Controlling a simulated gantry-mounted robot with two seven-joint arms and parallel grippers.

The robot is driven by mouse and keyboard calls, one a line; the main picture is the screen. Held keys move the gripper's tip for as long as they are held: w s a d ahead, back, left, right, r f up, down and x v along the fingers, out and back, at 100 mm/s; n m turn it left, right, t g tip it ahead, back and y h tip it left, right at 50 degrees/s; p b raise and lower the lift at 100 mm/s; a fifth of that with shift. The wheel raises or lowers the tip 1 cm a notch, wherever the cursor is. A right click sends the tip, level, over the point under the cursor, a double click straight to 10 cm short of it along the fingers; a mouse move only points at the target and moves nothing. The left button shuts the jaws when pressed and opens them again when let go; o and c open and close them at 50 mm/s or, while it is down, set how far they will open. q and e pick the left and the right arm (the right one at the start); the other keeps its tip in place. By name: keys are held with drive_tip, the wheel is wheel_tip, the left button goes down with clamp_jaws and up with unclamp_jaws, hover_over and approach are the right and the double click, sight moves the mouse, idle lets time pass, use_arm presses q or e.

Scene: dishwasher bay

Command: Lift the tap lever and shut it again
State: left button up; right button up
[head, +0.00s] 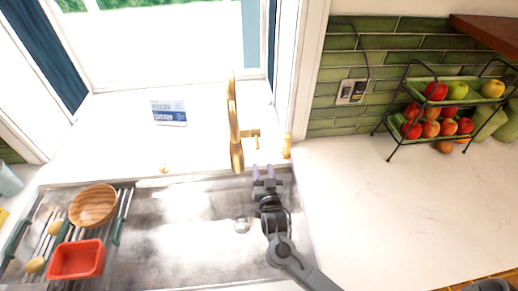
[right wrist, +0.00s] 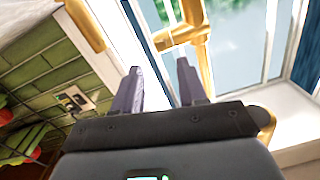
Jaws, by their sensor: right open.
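The gold tap (head: 235,130) stands at the back edge of the sink, with its lever (head: 251,133) sticking out to the right of the body. My right gripper (head: 263,170) is over the back of the sink, in front of and slightly right of the tap. Its two purple fingers are apart with nothing between them. In the right wrist view, the open fingers (right wrist: 160,82) point up toward gold tap parts (right wrist: 198,50), with a visible gap. I cannot tell the exact distance to the lever. My left gripper is not in view.
The sink (head: 190,235) holds a rack with a wooden bowl (head: 93,205) and a red tub (head: 77,259) at left. A gold fitting (head: 287,146) stands right of the tap. A fruit rack (head: 437,108) stands on the right counter, whose front area is clear.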

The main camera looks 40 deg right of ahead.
sight(258, 150)
drive_tip(key=b+x, duration=0.3)
drive_tip(key=x, duration=0.2)
drive_tip(key=b+x, duration=0.3)
drive_tip(key=x, duration=0.2)
drive_tip(key=shift+w+r, duration=0.1)
drive_tip(key=shift+r, duration=0.1)
use_arm(q)
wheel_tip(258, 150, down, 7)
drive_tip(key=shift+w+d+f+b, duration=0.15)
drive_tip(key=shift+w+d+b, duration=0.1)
drive_tip(key=shift+b, duration=0.2)
use_arm(e)
drive_tip(key=shift+w+d+r, duration=0.15)
drive_tip(key=shift+w+d, duration=0.2)
drive_tip(key=shift+w, duration=0.2)
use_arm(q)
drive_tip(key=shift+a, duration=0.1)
use_arm(e)
clamp_jaws()
